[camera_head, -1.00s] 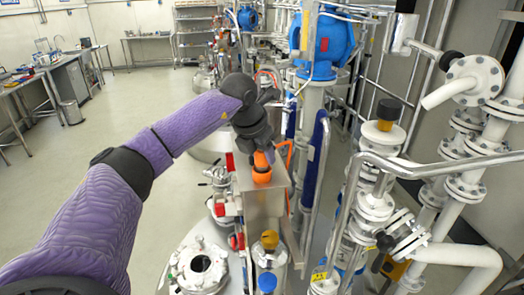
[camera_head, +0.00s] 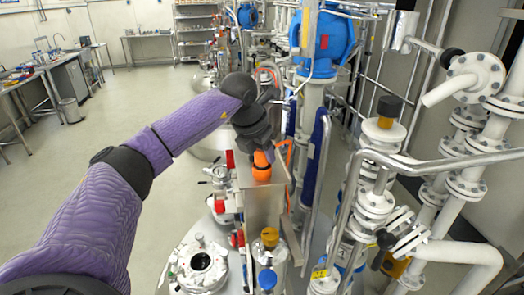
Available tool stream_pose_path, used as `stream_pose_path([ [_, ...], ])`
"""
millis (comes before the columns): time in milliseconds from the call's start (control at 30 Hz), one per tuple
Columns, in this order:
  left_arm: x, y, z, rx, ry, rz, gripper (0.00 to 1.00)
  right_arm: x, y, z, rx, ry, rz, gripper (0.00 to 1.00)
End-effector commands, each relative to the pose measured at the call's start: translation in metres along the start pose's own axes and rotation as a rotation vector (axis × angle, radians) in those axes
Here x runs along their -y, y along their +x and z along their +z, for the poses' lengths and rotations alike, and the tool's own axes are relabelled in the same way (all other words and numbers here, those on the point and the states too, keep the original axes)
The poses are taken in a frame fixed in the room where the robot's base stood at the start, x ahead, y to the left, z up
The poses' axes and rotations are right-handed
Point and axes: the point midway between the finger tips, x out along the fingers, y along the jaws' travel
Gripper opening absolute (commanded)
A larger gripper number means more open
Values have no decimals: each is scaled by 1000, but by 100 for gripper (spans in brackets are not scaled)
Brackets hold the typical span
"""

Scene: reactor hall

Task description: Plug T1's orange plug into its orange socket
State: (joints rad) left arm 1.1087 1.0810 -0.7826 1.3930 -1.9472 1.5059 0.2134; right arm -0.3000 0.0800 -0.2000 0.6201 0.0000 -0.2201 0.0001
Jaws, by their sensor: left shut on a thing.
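The orange plug (camera_head: 261,158) is held in my left gripper (camera_head: 262,147), which points down over the top of a steel cabinet. The orange socket (camera_head: 262,174) sits on the cabinet's top face directly below the plug. Plug and socket look in line and touching or nearly so; I cannot tell how deep the plug sits. An orange cable (camera_head: 288,152) shows just right of the gripper. The gripper's fingers are partly hidden by the wrist. My right gripper does not show.
The steel cabinet (camera_head: 265,205) stands among vessels and pipes. A white vessel lid (camera_head: 200,266) is at the lower left of it. A steel rail (camera_head: 430,164) and white flanged pipes crowd the right. Open floor (camera_head: 60,180) lies to the left.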

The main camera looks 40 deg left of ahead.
Motion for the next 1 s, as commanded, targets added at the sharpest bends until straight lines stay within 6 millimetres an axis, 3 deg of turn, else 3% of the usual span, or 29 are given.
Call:
stream_pose_path([
  [467, 0, 4, -2, -2, 0, 0, 0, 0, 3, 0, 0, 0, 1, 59],
  [500, 0, 4, -2, -2, 0, 0, 49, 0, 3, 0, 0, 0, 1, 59],
  [667, 0, 4, -2, -1, 0, 0, 83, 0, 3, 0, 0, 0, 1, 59],
  [700, 0, 4, -2, -1, 0, 0, 88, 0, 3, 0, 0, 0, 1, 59],
  [1000, 0, -5, -2, 1, 1, 0, 88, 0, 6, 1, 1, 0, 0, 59],
])
